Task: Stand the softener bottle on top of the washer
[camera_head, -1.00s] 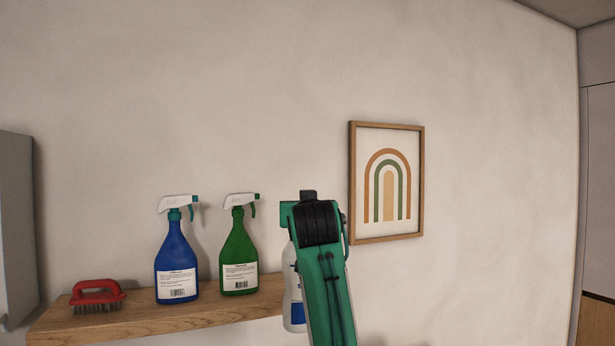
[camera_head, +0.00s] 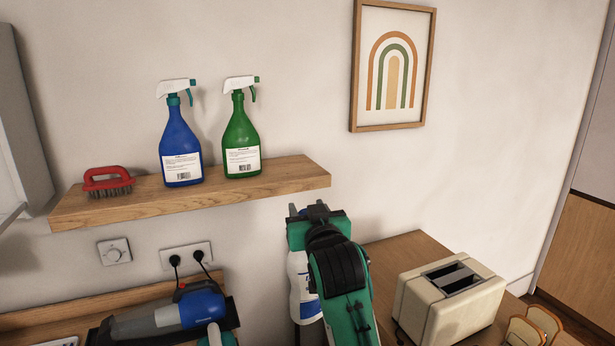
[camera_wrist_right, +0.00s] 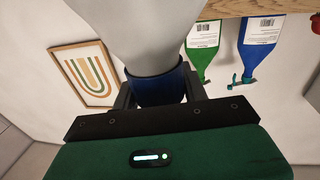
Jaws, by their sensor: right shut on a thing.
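The bottle looks about upright in the head view. I cannot make out the washer in either view. My left gripper is not in view.
A wooden shelf (camera_head: 270,185) holds a red brush (camera_head: 108,180), a blue spray bottle (camera_head: 180,145) and a green spray bottle (camera_head: 240,140). Below are a handheld vacuum (camera_head: 165,318), a socket (camera_head: 186,256) and a cream toaster (camera_head: 450,300) with bread (camera_head: 530,328) beside it.

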